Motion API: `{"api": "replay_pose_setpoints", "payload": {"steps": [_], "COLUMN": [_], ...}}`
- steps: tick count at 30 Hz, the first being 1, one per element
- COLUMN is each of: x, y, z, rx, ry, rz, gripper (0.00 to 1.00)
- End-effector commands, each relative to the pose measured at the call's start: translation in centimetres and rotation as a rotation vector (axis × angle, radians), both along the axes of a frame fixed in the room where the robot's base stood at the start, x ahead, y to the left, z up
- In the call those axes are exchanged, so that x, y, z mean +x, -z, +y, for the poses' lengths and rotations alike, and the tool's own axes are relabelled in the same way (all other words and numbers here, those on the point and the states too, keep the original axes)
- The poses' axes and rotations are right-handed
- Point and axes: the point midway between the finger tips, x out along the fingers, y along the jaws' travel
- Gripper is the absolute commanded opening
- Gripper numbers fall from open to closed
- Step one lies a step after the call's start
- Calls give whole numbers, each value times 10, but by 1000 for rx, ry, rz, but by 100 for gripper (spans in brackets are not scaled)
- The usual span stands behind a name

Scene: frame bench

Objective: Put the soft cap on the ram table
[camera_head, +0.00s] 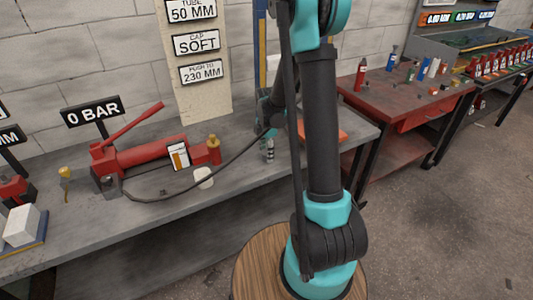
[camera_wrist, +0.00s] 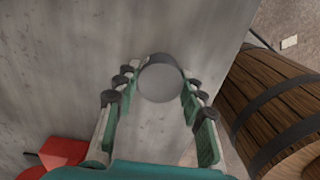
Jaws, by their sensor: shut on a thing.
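My gripper (camera_wrist: 159,86) is shut on a round grey piece (camera_wrist: 159,74), seen end-on between the fingertips in the wrist view. It may be the soft cap, but I see no label on it. Below it is bare grey surface. In the head view my arm covers most of the gripper area, and the held piece cannot be made out clearly. Blue and yellow uprights (camera_head: 262,55) stand behind my arm. I cannot make out the ram table.
A red hand pump (camera_head: 150,157) with a black hose lies on the grey bench (camera_head: 110,228), near a small white cylinder (camera_head: 204,177). A 0 BAR sign (camera_head: 93,112) stands behind the pump. A wooden barrel (camera_wrist: 270,95) is at right in the wrist view. A red table (camera_head: 405,97) stands right.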

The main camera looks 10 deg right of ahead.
Motion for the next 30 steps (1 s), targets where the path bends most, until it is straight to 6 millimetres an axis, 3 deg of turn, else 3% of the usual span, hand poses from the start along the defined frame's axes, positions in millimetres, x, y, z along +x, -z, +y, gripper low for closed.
{"api": "replay_pose_setpoints", "payload": {"steps": [11,12,16,26,30], "x": [0,0,0,0,0], "y": [4,3,3,2,-8], "z": [0,0,0,0,0], "rx": [0,0,0,0,0], "ry": [0,0,0,0,0], "rz": [0,0,0,0,0], "gripper": [7,43,60,60,60]}}
